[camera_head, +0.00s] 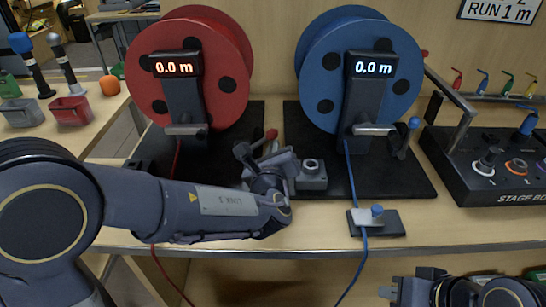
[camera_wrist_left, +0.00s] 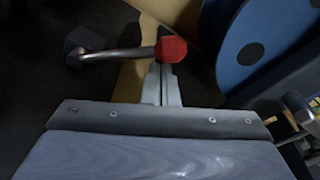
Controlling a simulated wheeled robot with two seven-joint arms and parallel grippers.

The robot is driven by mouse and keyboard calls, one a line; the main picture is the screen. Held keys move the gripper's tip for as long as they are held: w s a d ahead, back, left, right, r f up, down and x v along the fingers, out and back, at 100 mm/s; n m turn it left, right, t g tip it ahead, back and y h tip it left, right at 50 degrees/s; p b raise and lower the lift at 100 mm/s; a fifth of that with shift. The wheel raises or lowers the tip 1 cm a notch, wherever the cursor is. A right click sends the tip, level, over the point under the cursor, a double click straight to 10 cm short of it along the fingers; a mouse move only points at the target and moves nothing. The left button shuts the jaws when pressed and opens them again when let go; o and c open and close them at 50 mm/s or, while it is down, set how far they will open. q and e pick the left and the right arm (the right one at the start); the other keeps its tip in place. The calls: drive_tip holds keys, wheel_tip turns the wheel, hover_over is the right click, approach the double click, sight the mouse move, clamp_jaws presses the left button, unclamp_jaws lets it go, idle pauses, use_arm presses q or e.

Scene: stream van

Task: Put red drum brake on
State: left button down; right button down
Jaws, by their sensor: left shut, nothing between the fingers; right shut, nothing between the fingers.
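The red drum (camera_head: 190,65) stands upright on its dark base at the back left, its display reading 0.0 m. Its brake lever has a red knob (camera_head: 271,135), which in the left wrist view (camera_wrist_left: 171,48) sits at the end of a bent metal bar (camera_wrist_left: 112,56). My left gripper (camera_head: 245,152) is shut and empty at the lever. In the left wrist view its fingertips (camera_wrist_left: 162,72) are right by the red knob; I cannot tell whether they touch. My right gripper (camera_head: 392,290) is low at the bottom edge, shut and empty, partly cut off.
The blue drum (camera_head: 358,68) stands to the right, also reading 0.0 m, with a blue-knobbed lever (camera_head: 413,123). A small block with a blue knob (camera_head: 377,222) sits at the bench's front. The stage box (camera_head: 490,170) is at the right. Red and grey bins (camera_head: 71,110) stand at the left.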

use_arm(q)
drive_tip(key=shift+w, duration=0.1)
idle(0.3)
drive_tip(key=shift+b, duration=0.4)
drive_tip(key=shift+a+r+n, duration=0.15)
drive_tip(key=shift+a+n, duration=0.05)
drive_tip(key=shift+n, duration=0.1)
drive_tip(key=shift+b, duration=0.3)
drive_tip(key=shift+r, duration=0.1)
drive_tip(key=shift+a+r+n+b, duration=0.15)
drive_tip(key=shift+n+b, duration=0.35)
drive_tip(key=shift+b, duration=0.4)
drive_tip(key=a+r+n+b, duration=0.1)
drive_tip(key=n+b, duration=0.1)
drive_tip(key=b, duration=0.1)
drive_tip(key=a+r+n+b, duration=0.1)
drive_tip(key=b, duration=0.3)
drive_tip(key=a+n+h+b, duration=0.1)
drive_tip(key=a+n+b, duration=0.1)
drive_tip(key=b, duration=0.2)
drive_tip(key=shift+r+n+t, duration=0.3)
drive_tip(key=shift+r, duration=0.1)
drive_tip(key=shift+a+r+n+b, duration=0.3)
drive_tip(key=shift+a+n+b, duration=0.05)
drive_tip(key=shift+n+b, duration=0.25)
drive_tip(key=shift+a+r+b, duration=0.25)
drive_tip(key=shift+a+b, duration=0.1)
drive_tip(key=shift+b, duration=0.05)
